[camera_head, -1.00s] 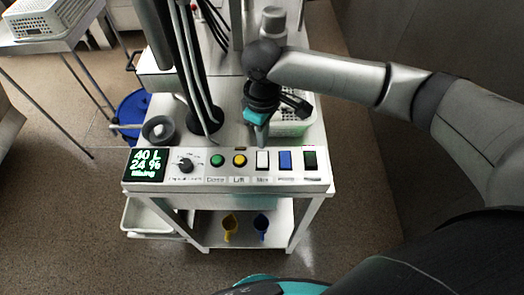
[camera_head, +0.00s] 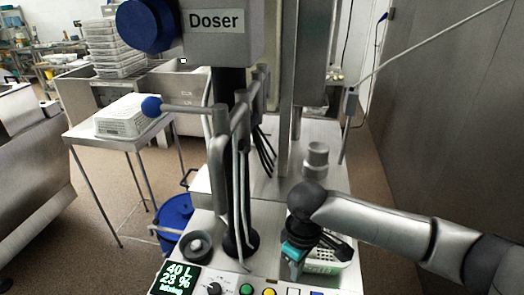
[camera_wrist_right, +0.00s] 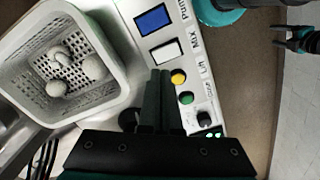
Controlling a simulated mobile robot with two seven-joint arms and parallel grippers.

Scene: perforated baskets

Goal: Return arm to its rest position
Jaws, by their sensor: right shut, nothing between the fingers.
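My right gripper (camera_head: 296,268) points down over the white control panel, beside the white perforated basket (camera_head: 325,262). In the right wrist view its dark fingers (camera_wrist_right: 160,76) are together with nothing between them. They are above the panel (camera_wrist_right: 135,55), near its white, yellow and green buttons. The basket (camera_wrist_right: 118,98) is to the left of the fingers in that view and holds a few pale rounded pieces (camera_wrist_right: 72,75). My left gripper (camera_wrist_right: 284,36) shows small at the upper right of the right wrist view, its fingers apart and empty. It is outside the head view.
The doser machine (camera_head: 218,45) with its pipes rises behind the panel. A grey cup-like part (camera_head: 197,245) stands left of the pipes. A wall is at right.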

